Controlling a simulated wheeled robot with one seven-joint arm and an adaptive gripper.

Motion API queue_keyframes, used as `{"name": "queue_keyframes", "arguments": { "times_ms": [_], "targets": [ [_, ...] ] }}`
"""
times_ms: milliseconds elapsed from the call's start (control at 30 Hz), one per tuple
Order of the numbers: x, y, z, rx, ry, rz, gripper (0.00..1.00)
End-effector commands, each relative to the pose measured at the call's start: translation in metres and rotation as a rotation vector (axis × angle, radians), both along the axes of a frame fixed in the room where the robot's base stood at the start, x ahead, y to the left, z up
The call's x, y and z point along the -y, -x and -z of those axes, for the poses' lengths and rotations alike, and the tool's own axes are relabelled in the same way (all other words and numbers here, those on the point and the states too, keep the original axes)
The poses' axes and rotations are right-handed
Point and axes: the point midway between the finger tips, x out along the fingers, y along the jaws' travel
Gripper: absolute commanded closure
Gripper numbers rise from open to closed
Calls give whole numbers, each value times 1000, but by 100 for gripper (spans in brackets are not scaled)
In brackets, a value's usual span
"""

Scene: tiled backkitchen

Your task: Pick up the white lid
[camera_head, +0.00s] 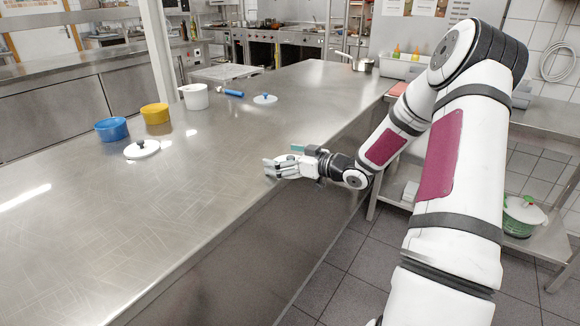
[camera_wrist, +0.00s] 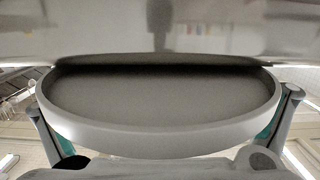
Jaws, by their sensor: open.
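Two white lids lie on the steel counter in the head view. The white lid with a dark knob (camera_head: 142,150) is at the left, in front of the blue and yellow pots. The smaller white lid with a blue knob (camera_head: 265,99) is farther back. My gripper (camera_head: 268,168) is open, near the counter's right edge and apart from both lids. In the wrist view, its fingers show at both sides, and a wide pale form with a rounded rim (camera_wrist: 160,139) fills the middle between them. I cannot tell what that form is.
A blue pot (camera_head: 112,130), a yellow pot (camera_head: 155,114) and a white pot (camera_head: 194,97) stand along the counter's far left side, near a blue-handled tool (camera_head: 230,93). The counter (camera_head: 150,215) is bare in the middle and front. A post rises behind the pots.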

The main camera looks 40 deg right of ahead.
Motion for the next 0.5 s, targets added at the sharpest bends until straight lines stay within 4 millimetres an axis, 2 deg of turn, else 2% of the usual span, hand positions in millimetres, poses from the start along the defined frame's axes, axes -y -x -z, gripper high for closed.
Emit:
{"name": "queue_keyframes", "arguments": {
  "times_ms": [267, 500],
  "targets": [
    [-1, -4, 1, -1, 0, 1, 2],
    [-1, -4, 1, -1, 0, 1, 57]
  ]
}}
